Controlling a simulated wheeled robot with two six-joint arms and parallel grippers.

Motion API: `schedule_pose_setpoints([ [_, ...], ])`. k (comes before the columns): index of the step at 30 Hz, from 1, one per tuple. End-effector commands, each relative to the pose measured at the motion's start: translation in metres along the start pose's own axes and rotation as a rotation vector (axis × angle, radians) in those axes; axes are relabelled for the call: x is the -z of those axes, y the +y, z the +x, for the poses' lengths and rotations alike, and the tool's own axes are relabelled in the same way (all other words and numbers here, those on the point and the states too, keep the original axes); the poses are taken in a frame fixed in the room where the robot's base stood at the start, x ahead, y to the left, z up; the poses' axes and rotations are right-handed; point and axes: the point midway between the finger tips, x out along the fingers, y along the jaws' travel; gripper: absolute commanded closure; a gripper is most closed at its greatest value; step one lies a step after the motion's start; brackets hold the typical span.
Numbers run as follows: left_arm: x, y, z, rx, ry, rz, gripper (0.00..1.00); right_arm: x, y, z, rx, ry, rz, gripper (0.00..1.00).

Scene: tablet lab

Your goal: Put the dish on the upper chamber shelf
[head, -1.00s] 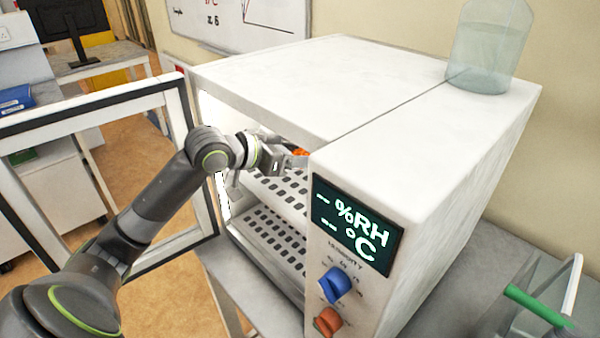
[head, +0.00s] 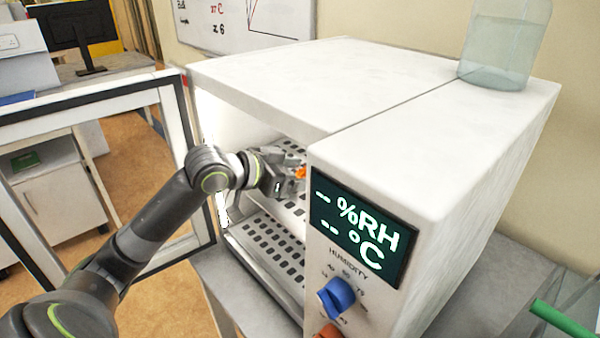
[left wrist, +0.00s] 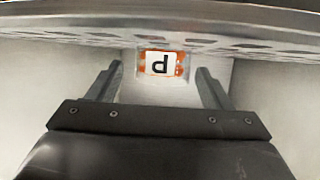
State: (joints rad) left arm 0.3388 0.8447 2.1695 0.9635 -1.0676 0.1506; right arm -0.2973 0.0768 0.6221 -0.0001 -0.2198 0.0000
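The dish (left wrist: 160,63) is small and orange, with a white label bearing one dark letter. In the left wrist view it sits beyond and between the fingertips of my left gripper (left wrist: 160,72), with a gap on each side. In the head view an orange part of the dish (head: 300,173) shows at the end of my left gripper (head: 284,182), inside the chamber opening. Whether the dish touches the shelf is unclear. My right gripper is out of view.
The white chamber (head: 300,85) has its framed door (head: 90,98) swung open to the left. A lower perforated shelf (head: 268,250) is bare where visible. The control panel (head: 352,225) borders the opening's right side. A clear jar (head: 503,45) stands on top.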

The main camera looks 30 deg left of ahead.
Motion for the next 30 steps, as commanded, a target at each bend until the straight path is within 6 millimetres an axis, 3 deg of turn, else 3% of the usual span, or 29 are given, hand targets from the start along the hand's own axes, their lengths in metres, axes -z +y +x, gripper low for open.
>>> schedule_pose_setpoints([
  [13,0.000,-0.001,-0.006,0.003,0.002,0.002,0.26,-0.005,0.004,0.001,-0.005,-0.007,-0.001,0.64],
  [30,-0.001,-0.002,-0.053,0.005,-0.001,0.006,0.26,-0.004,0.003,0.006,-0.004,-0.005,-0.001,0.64],
])
